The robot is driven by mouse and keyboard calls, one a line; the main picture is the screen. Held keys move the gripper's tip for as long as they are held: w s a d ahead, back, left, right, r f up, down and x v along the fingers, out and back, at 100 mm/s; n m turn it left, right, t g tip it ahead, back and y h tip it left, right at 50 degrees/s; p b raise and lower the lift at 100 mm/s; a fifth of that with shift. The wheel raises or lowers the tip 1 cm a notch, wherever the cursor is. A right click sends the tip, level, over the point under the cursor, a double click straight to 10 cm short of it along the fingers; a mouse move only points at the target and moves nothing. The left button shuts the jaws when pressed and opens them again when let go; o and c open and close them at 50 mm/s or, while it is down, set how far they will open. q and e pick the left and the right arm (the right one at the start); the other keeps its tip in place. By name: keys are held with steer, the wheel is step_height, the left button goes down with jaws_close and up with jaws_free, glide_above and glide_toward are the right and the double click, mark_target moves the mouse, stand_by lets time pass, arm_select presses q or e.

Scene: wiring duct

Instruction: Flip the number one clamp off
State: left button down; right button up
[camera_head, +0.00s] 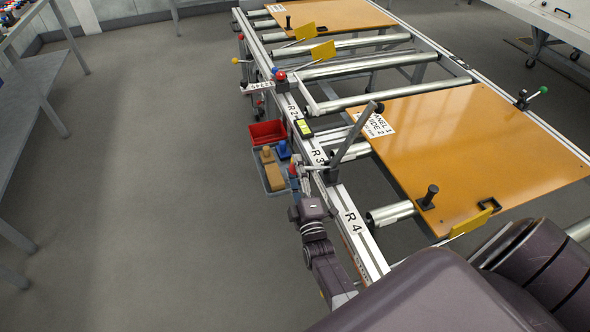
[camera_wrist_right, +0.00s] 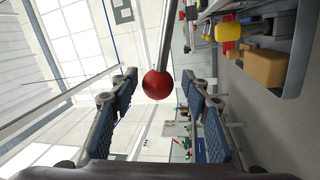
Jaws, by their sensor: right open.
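A clamp with a rod handle and a red ball knob (camera_head: 293,170) is mounted on the metal rail near the R3 label. My right gripper (camera_head: 300,193) is just in front of it, beside the rail. In the right wrist view the red ball (camera_wrist_right: 157,85) lies between the two blue-padded fingers of my right gripper (camera_wrist_right: 160,88), with gaps on both sides. The gripper is open and appears not to touch the ball. How far the ball reaches between the fingers is hard to tell. My left gripper is not in view.
A wooden panel (camera_head: 480,150) lies on the rollers to the right. A tilted metal lever (camera_head: 354,143) stands by the rail. A red bin (camera_head: 267,133) and a grey bin with blocks (camera_head: 273,180) hang outside the rail. The floor at left is clear.

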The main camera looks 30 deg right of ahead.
steer(key=v, duration=0.7)
steer(key=shift+s, duration=0.25)
steer(key=shift+a+f, duration=0.1)
steer(key=shift+f, duration=0.05)
